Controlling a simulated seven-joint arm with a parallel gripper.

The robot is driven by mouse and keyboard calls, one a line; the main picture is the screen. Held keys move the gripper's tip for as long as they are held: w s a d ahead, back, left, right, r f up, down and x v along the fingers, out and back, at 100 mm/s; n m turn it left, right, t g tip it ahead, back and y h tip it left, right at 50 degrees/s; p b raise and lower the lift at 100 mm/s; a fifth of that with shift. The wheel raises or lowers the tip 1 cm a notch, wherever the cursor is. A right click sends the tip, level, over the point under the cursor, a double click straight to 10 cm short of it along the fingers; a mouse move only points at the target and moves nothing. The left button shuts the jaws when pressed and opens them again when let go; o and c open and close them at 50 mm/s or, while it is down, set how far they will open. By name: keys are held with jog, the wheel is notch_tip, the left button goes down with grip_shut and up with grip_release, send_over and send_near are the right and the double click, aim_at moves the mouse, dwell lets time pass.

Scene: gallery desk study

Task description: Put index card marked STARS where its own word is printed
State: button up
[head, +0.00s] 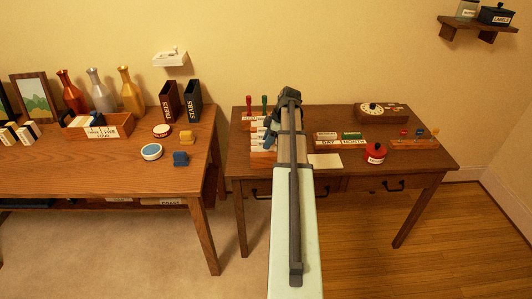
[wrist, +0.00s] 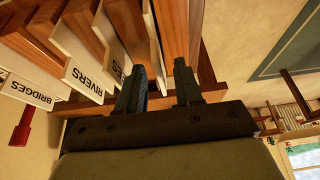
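My gripper (wrist: 160,82) is at the card rack on the right desk. Its two fingers are apart, with a gap between them. In the wrist view the wooden rack (wrist: 87,22) holds several white cards, with a card marked BRIDGES (wrist: 28,92), a card marked RIVERS (wrist: 82,72) and a card whose word is partly hidden, ending in ES (wrist: 112,52). A pale card edge (wrist: 153,35) shows beyond the fingers, its face hidden. I cannot make out a card marked STARS. In the head view a dark upright holder printed STARS (head: 193,102) stands on the left desk.
Beside the STARS holder stands a dark red holder printed TREES (head: 169,102). A wooden tray with cards (head: 122,125), a blue-topped round tin (head: 151,151) and vases are on the left desk.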

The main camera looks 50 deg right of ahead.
jog(key=shift+x, duration=1)
jog(key=shift+c, duration=0.2)
grip_shut()
